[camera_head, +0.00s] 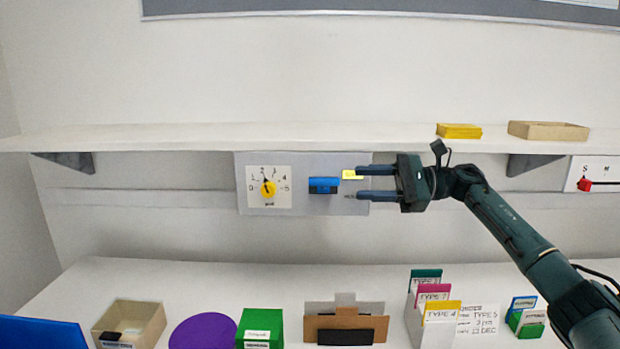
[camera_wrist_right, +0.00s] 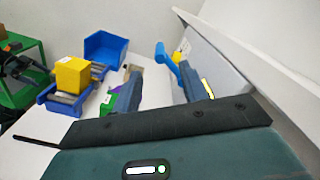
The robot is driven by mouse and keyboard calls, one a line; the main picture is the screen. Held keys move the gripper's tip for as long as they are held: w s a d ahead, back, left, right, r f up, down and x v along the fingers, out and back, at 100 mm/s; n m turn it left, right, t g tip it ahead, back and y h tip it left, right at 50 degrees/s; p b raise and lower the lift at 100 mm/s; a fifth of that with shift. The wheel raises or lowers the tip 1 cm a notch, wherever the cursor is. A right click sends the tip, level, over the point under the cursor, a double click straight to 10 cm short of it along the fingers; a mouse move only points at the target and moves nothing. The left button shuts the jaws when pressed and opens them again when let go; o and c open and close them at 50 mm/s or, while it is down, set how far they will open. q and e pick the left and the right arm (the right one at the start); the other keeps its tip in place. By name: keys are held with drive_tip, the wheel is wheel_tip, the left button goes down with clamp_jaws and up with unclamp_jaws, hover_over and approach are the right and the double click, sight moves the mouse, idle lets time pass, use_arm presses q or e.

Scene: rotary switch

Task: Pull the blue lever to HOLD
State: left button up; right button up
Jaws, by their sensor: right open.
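The blue lever (camera_head: 323,186) sticks out of a grey panel (camera_head: 300,205) on the wall under the shelf. It also shows in the right wrist view (camera_wrist_right: 166,58), ahead of the fingertips. My right gripper (camera_head: 362,182) is open and empty, its fingers pointing left across the panel's right edge. The fingertips are a short gap to the right of the lever, at about its height, and do not appear to touch it. A yellow label (camera_head: 352,175) sits right of the lever near the upper finger. Small lettering below it is too small to read. My left gripper is not in view.
A yellow dial (camera_head: 268,188) with numbers is left of the lever on the same panel. The shelf (camera_head: 300,136) runs just above. A red slider (camera_head: 585,184) is far right. Boxes, a purple disc (camera_head: 203,334) and card holders (camera_head: 433,315) stand on the table below.

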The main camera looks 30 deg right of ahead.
sight(328, 182)
drive_tip(key=p+x, duration=0.3)
drive_tip(key=x, duration=0.6)
drive_tip(key=shift+w+a+r, duration=0.1)
drive_tip(key=shift+w+a, duration=0.15)
drive_tip(key=shift+a, duration=0.05)
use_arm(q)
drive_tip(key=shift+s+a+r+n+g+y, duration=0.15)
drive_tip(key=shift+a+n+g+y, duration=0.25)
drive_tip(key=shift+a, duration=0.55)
use_arm(e)
drive_tip(key=shift+w+a, duration=0.3)
drive_tip(key=shift+a, duration=0.15)
drive_tip(key=shift+c, duration=0.5)
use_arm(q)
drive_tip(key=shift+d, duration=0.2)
use_arm(e)
clamp_jaws()
